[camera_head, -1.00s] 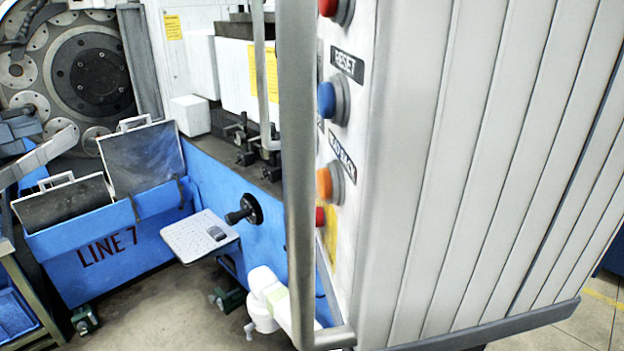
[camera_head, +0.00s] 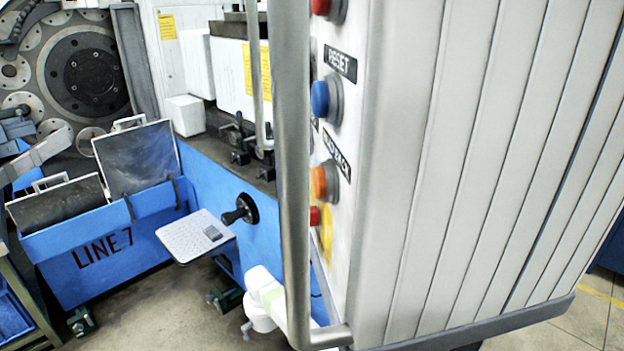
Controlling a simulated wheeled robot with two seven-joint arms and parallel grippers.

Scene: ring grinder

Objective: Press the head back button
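The control panel (camera_head: 355,230) stands side-on at the centre right, its face seen at a steep angle. An orange button (camera_head: 320,183) sticks out of it, just below a dark label (camera_head: 337,157) that appears to read HEAD BACK, partly cut off by the rail. A blue button (camera_head: 322,101) sits above it under a label reading PRESET or RESET. Red buttons show at the top (camera_head: 325,8) and lower down (camera_head: 315,217). Neither of my grippers can be made out. Nothing is seen touching the orange button.
A vertical grey rail (camera_head: 297,150) stands close in front of the panel face. A white jointed part (camera_head: 265,298), possibly mine, is partly behind the rail's foot.

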